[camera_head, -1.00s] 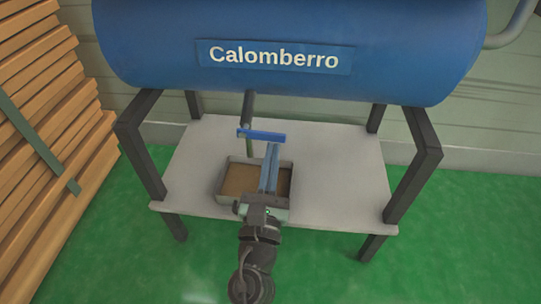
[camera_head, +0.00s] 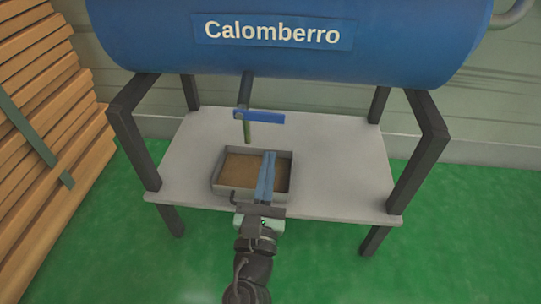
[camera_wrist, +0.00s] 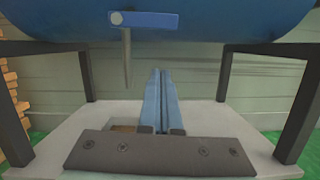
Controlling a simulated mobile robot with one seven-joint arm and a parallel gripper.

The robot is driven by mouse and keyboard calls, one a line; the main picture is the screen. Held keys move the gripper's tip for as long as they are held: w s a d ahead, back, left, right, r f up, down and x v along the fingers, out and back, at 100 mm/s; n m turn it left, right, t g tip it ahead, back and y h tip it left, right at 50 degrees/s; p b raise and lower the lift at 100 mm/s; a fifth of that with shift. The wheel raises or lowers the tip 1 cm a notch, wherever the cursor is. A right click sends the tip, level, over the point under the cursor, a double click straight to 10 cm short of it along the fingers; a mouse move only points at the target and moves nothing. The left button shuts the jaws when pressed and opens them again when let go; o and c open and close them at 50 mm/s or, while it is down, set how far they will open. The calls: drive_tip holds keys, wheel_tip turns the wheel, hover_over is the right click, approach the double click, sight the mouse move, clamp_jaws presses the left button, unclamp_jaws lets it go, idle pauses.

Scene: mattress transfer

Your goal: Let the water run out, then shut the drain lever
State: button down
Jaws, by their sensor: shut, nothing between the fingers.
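The blue drain lever (camera_head: 262,117) sits on the grey drain pipe (camera_head: 246,90) under the blue tank (camera_head: 280,60). The lever lies level, crosswise to the upright pipe, and points right; it also shows in the wrist view (camera_wrist: 152,19). The lower end of the pipe looks greenish brown, and I cannot tell whether water runs from it. A grey tray (camera_head: 224,190) with a brown inside stands below the outlet. My gripper (camera_head: 268,156) has its blue fingers together and empty, in front of and below the lever, apart from it. Its fingers (camera_wrist: 161,74) hide part of the tray.
The tray stands on a pale shelf (camera_head: 345,170) between dark frame legs (camera_head: 420,150) to the right and left (camera_head: 135,150). Stacked wood planks (camera_head: 60,150) stand at the left. The shelf right of the tray is clear. Green floor (camera_head: 460,240) lies around the frame.

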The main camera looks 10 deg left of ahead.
drive_tip(key=v, duration=0.7)
drive_tip(key=shift+s, duration=0.35)
drive_tip(key=shift+r, duration=0.15)
